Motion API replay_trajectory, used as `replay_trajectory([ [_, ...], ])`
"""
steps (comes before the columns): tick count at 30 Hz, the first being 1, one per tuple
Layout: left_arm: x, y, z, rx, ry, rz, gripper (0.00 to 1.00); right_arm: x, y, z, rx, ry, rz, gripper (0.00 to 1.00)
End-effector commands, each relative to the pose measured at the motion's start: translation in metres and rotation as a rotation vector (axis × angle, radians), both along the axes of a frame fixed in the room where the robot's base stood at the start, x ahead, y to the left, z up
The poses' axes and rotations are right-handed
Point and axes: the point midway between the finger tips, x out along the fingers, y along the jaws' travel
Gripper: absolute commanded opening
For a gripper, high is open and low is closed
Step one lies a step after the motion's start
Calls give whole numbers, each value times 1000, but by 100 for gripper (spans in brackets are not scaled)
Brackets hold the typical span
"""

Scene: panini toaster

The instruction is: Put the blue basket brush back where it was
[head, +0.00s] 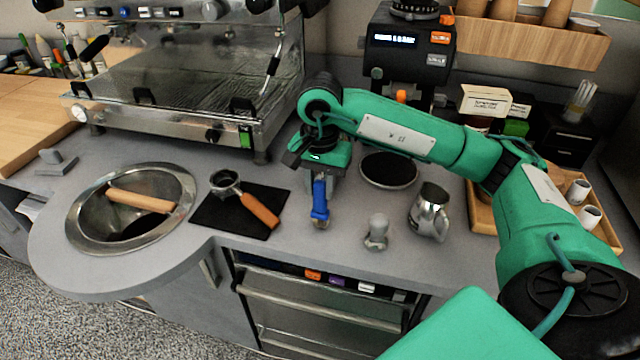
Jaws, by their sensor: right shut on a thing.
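The blue brush (319,199) hangs upright below my right gripper (318,172), its blue handle up and its bristle end down near the grey counter. My right gripper points down and is shut on the top of the brush. I cannot tell whether the brush touches the counter. My left gripper is not in view.
A portafilter (241,194) with a wooden handle lies on a black mat (213,217) to the left. A tamper (376,232) and a steel pitcher (430,211) stand to the right. A round sink (83,238) is at far left. The espresso machine (190,75) stands behind.

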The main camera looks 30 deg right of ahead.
Motion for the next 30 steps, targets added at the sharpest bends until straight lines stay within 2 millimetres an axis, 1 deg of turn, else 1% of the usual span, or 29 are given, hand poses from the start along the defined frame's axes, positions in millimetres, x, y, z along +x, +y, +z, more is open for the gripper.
replay_trajectory([
  [11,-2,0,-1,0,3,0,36,0,0,-1,0,0,0,0],
  [30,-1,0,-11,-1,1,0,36,0,0,-9,0,0,0,0],
])
